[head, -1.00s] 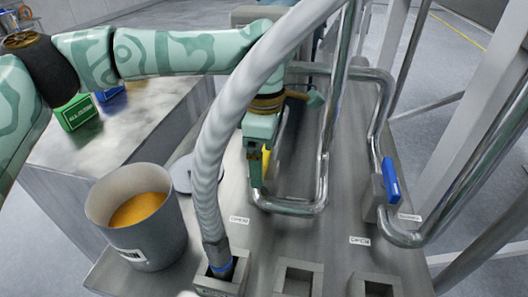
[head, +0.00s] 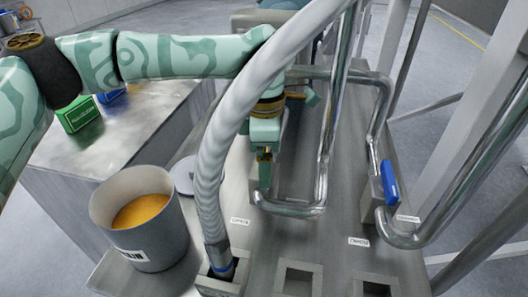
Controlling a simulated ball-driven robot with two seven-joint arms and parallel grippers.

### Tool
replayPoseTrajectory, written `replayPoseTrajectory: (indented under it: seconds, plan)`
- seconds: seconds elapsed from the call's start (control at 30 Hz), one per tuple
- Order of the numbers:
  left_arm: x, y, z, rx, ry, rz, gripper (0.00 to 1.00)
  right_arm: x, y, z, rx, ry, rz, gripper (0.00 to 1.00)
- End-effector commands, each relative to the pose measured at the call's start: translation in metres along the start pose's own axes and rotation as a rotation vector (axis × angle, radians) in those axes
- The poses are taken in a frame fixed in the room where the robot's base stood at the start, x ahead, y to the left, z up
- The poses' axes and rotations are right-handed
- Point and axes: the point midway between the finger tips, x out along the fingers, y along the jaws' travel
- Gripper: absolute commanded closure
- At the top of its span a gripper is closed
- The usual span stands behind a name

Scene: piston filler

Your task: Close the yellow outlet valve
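My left gripper (head: 264,180) points down at the bent steel pipe (head: 296,209), beside the thick ribbed hose. The yellow outlet valve's handle is almost wholly hidden behind the gripper. Only a faint yellowish trace shows near the fingers, so I cannot tell how the handle is turned. The fingers look close together, but I cannot tell whether they are shut on the handle. My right gripper is not in view.
The ribbed hose (head: 222,130) passes in front of my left arm into a square socket. A grey bucket (head: 156,250) with orange contents stands at left. A blue valve handle (head: 390,182) is on the right pipe. Green and blue boxes (head: 80,114) stand behind.

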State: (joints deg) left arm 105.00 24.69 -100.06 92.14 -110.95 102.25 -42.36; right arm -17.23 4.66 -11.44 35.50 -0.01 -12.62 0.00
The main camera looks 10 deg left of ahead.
Motion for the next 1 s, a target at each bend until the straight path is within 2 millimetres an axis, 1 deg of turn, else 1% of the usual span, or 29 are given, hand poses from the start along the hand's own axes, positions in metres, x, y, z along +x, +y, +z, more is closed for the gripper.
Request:
replayPoseTrajectory:
  seconds: [0.03,0.4,1.0]
  plan:
    - [-0.0026,0.0,0.0,-0.042,-0.001,0.001,0.32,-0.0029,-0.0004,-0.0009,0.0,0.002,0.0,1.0]
    - [-0.0021,0.0003,0.0003,-0.392,-0.002,0.001,0.32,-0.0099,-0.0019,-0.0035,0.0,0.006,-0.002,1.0]
    - [-0.0018,0.001,0.0002,-0.959,-0.004,0.002,0.32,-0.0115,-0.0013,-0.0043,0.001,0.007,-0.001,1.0]
